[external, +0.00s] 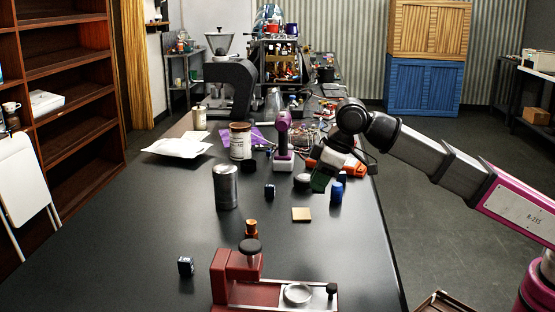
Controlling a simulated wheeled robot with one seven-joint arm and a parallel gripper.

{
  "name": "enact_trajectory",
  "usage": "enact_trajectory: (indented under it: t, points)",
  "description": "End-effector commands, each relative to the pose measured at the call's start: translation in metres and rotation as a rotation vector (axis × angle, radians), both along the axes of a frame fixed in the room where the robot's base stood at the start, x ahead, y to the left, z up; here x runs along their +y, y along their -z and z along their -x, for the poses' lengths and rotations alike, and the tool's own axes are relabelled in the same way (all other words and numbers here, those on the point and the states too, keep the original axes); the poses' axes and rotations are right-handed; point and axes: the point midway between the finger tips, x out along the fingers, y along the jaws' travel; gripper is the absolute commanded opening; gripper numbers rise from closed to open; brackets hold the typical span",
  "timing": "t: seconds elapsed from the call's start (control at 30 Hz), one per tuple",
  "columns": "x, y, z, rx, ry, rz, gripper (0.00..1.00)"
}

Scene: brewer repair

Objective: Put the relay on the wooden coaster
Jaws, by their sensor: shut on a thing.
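The wooden coaster (301,214), a small tan square, lies flat and bare on the black table, right of centre. My gripper (322,178) points down beyond the coaster and slightly to its right, apart from it. It is small and partly hidden by its own wrist. It is shut on a small green piece (319,183), which may be the relay; its exact shape is unclear. Two small dark blue boxes with pale marks stand on the table, one (270,190) left of the coaster and one (186,266) at the near left. I cannot tell whether either is a relay.
A grey canister (226,187) stands left of the coaster. A red device (237,274) is in front. Clutter fills the table beyond my gripper. The surface around the coaster is clear.

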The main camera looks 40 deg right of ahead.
Motion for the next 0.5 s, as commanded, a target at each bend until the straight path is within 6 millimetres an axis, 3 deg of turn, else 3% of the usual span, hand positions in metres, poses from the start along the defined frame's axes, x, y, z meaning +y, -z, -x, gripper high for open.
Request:
enact_trajectory:
  t: [0.07,0.17,0.5]
  points:
    - [-0.002,0.002,0.008,0.000,-0.002,0.000,0.00]
    - [-0.005,0.007,0.002,0.001,0.000,0.001,0.00]
    - [-0.025,0.045,-0.061,0.001,0.000,0.001,0.00]
